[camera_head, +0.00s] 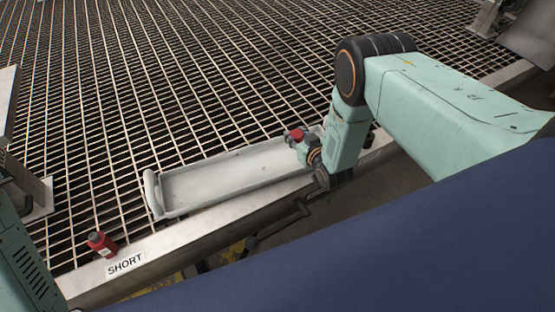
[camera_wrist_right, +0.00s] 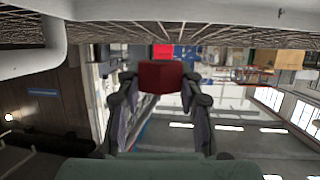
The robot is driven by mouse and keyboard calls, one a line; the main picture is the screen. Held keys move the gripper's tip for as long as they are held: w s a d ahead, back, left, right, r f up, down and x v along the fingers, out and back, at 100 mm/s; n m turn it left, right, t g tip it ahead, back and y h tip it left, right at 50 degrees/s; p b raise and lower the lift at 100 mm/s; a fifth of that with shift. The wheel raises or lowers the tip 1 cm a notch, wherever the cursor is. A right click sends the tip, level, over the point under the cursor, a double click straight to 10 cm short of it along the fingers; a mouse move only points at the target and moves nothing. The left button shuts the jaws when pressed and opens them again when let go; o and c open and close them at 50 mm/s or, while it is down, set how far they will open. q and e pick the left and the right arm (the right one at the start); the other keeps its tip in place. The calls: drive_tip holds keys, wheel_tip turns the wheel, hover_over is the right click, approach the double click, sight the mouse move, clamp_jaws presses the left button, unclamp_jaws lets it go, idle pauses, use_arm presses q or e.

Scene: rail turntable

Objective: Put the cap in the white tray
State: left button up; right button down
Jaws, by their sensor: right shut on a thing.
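A small red cap (camera_head: 297,135) is in the jaws of my right gripper (camera_head: 302,145). In the right wrist view the red cap (camera_wrist_right: 160,76) sits between the two fingertips (camera_wrist_right: 160,94), which are shut on it. The white tray (camera_head: 235,178) is long and shallow, with raised ends, and looks empty where it shows. The gripper and cap appear at the tray's right end in the head view; their height above it is hard to tell. The arm hides part of that end. My left gripper is out of view.
A metal edge rail (camera_head: 200,236) runs along the near side of the tray. Open grating lies beyond the tray.

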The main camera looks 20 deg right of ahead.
sight(295, 156)
wheel_tip(295, 156, down, 4)
drive_tip(key=shift+r+b, duration=0.25)
drive_tip(key=shift+b, duration=0.35)
drive_tip(key=shift+a+f+b, duration=0.1)
drive_tip(key=shift+f+b, duration=0.3)
drive_tip(key=shift+f, duration=0.25)
wheel_tip(295, 156, down, 3)
drive_tip(key=shift+b, duration=0.85)
drive_tip(key=shift+r, duration=0.1)
drive_tip(key=c, duration=0.9)
unclamp_jaws()
drive_tip(key=shift+o, duration=0.2)
